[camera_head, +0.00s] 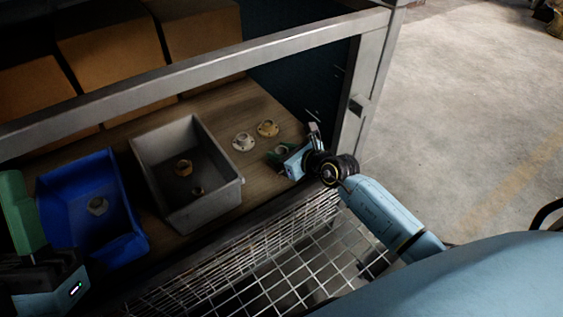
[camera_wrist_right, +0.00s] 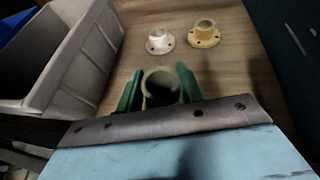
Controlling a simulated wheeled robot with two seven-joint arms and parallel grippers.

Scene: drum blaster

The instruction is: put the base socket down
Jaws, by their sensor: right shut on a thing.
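My right gripper (camera_head: 282,153) is shut on a base socket, low over the wooden shelf to the right of the grey bin. In the right wrist view the socket (camera_wrist_right: 160,82) shows as a pale round ring between the two green fingers. Its lower part is hidden, so I cannot tell whether it touches the shelf. A white flanged socket (camera_head: 243,142) and a yellow one (camera_head: 267,128) stand upright on the shelf just beyond the gripper. My left gripper (camera_head: 22,220) is at the left edge, partly out of frame; its opening cannot be made out.
A grey bin (camera_head: 216,190) holds two brownish fittings. A blue bin (camera_head: 126,246) to its left holds one fitting. Cardboard boxes (camera_head: 110,55) stand behind. A metal frame rail (camera_head: 210,77) and post (camera_head: 372,85) border the shelf. A wire basket (camera_head: 270,262) is in front.

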